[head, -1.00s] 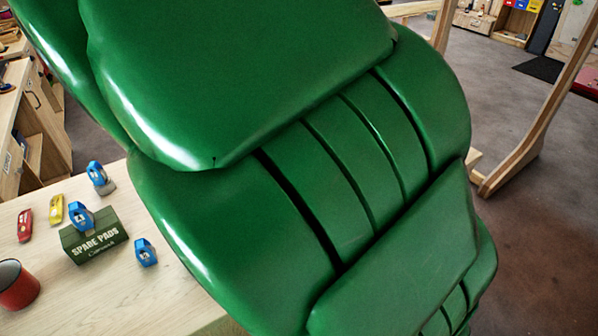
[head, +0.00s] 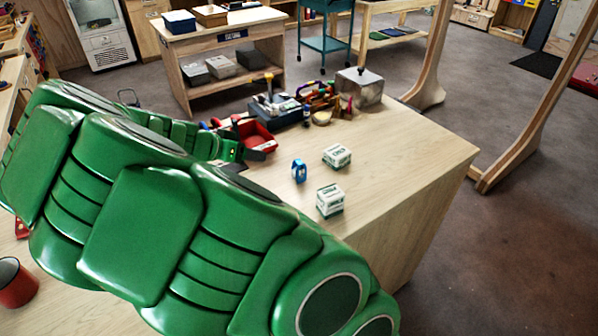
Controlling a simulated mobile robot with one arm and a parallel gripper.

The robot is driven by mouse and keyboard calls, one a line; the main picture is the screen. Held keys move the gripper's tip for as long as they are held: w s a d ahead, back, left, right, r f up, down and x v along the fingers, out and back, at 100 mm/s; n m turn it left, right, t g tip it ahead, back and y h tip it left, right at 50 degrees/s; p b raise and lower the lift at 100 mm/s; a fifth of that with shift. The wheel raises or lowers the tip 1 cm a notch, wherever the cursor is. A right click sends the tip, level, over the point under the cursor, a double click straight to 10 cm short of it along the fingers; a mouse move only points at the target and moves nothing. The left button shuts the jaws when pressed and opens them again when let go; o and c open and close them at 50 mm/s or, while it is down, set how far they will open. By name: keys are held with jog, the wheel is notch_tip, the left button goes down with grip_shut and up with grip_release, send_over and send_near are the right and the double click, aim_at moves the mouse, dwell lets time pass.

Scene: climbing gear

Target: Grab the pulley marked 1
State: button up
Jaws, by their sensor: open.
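A small blue pulley (head: 299,171) stands on the wooden table, left of two small white-and-green boxes. Its mark is too small to read. My green arm crosses the left half of the head view and hides much of the table's left part, including where other blue pulleys were seen earlier. My gripper (head: 254,157) is at the arm's far end, left of the visible pulley and apart from it in the picture. Its dark fingers show small in front of a red bin, open, with nothing seen between them.
The white-and-green boxes (head: 337,156) stand right of the pulley. Behind are the red bin (head: 262,136), assorted tools and a grey metal box (head: 360,86). A red mug (head: 14,283) is at the lower left. The table's right side (head: 410,165) is clear.

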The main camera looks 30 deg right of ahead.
aim_at(304, 164)
jog(key=s+d+f+m, duration=0.1)
jog(key=d, duration=0.1)
jog(key=s+d+f+m+g+h, duration=0.1)
jog(key=s+d+m, duration=0.1)
jog(key=s+d+f+m+h, duration=0.1)
jog(key=d+m, duration=0.1)
jog(key=shift+s+d+f+g, duration=0.2)
jog(key=shift+s+f+g, duration=0.1)
jog(key=shift+f+g, duration=0.1)
jog(key=shift+s+d+m+h, duration=0.2)
jog(key=shift+d+m+h, duration=0.1)
jog(key=shift+d+h, duration=0.15)
jog(key=shift+x, duration=3.75)
jog(key=shift+a+f, duration=0.1)
jog(key=shift+f, duration=0.05)
jog(key=c, duration=1.1)
